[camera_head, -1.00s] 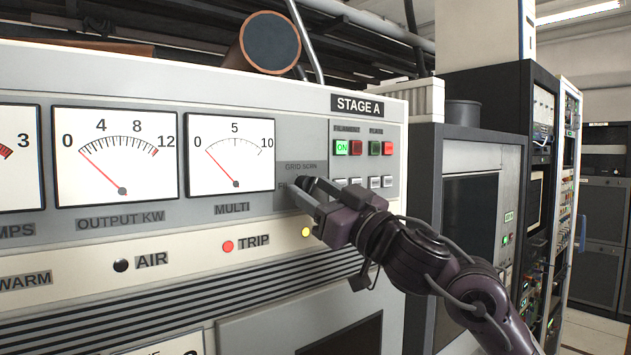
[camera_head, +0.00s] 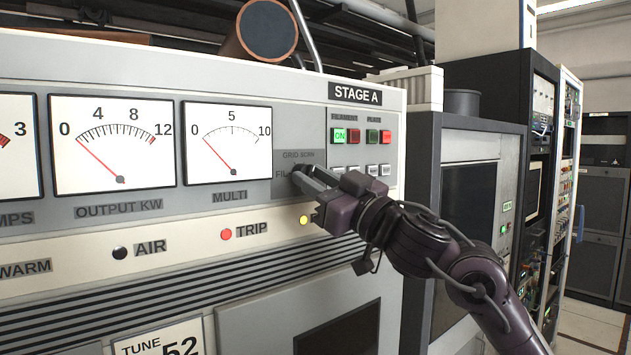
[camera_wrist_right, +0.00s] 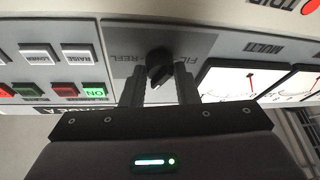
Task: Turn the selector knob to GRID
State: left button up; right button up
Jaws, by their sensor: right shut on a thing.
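The dark selector knob (camera_head: 299,173) sits on a grey sub-panel right of the MULTI meter. It shows between the finger ends in the right wrist view (camera_wrist_right: 158,64). GRID SCRN is printed above it, and a partly covered FIL label is at its left. My right gripper (camera_head: 308,180) reaches in from the right and is shut on the knob. Its two fingers flank the knob in the wrist view (camera_wrist_right: 159,84). The knob's pointer direction is hard to make out. My left gripper is not in view.
Lit ON button (camera_head: 340,135) and other small buttons are just right of the knob. The MULTI meter (camera_head: 228,143) is close on the left, its needle low. A yellow lamp (camera_head: 303,220) sits below the gripper. Dark equipment racks (camera_head: 470,190) stand at the right.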

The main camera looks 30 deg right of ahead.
jog(key=n+y, duration=0.1)
jog(key=n, duration=0.2)
jog(key=shift+d+g, duration=0.1)
jog(key=shift+g, duration=0.3)
jog(key=n, duration=0.2)
jog(key=n+g+y, duration=0.1)
jog(key=shift+d+r+n+y, duration=0.1)
jog(key=shift+r+n+y, duration=0.05)
jog(key=shift+n+y, duration=0.2)
jog(key=n+g, duration=0.1)
jog(key=n, duration=0.2)
jog(key=shift+r+y, duration=0.1)
jog(key=shift+y, duration=0.15)
jog(key=shift+n+g+y+p, duration=0.3)
jog(key=shift+n+g+p, duration=0.55)
jog(key=shift+n, duration=1.1)
jog(key=o, duration=1)
jog(key=shift+c, duration=0.2)
